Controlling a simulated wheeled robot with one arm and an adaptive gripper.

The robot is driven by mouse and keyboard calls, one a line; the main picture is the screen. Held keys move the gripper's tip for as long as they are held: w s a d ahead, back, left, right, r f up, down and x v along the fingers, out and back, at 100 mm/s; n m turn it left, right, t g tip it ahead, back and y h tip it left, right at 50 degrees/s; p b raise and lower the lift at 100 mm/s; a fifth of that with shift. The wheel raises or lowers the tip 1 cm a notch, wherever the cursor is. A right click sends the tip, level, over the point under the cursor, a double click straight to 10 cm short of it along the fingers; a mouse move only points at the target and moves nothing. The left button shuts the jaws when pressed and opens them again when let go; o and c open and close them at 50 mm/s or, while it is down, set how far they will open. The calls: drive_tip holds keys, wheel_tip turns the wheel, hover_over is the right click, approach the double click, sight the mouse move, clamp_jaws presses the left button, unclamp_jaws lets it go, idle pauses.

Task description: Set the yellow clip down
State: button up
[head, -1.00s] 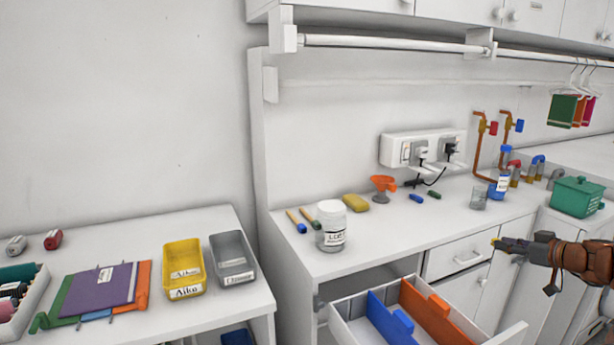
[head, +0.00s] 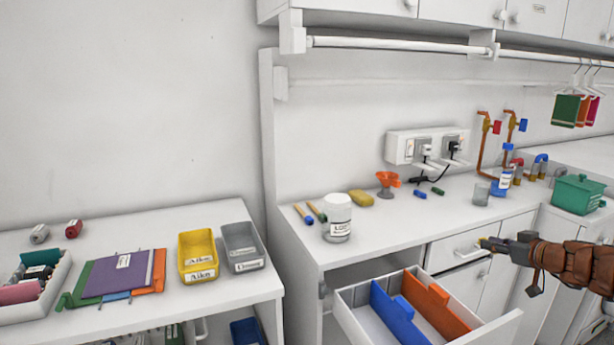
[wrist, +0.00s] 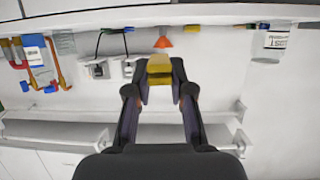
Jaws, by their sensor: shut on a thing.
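My gripper (head: 490,243) is at the right in the head view, in the air in front of the counter's drawer fronts. It is shut on the yellow clip (wrist: 160,68), which sits between the fingertips in the wrist view. In the head view only a small yellow bit of the clip (head: 482,243) shows at the tips. The clip touches no surface that I can see.
An open drawer (head: 508,330) with blue and orange dividers juts out below and left of my gripper. The counter (head: 395,222) holds a white jar (head: 337,218), a yellow sponge (head: 361,199) and an orange funnel (head: 388,181). Yellow (head: 182,262) and grey trays (head: 226,244) stand on the left table.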

drive_tip(key=w+a+m+h, duration=0.1)
drive_tip(key=w+a, duration=0.2)
drive_tip(key=a, duration=0.8)
drive_tip(key=w+a+r+m+h, duration=0.1)
drive_tip(key=w+a, duration=0.2)
drive_tip(key=a, duration=0.8)
drive_tip(key=w+a+r+m+h, duration=0.1)
drive_tip(key=w+a, duration=0.2)
drive_tip(key=a, duration=0.8)
drive_tip(key=shift+w+a+r+t+h, duration=0.15)
drive_tip(key=shift+w+t+h, duration=0.15)
drive_tip(key=shift+w+h, duration=0.1)
drive_tip(key=shift+r, duration=0.4)
drive_tip(key=shift+w+r, duration=0.1)
drive_tip(key=shift+f, duration=0.2)
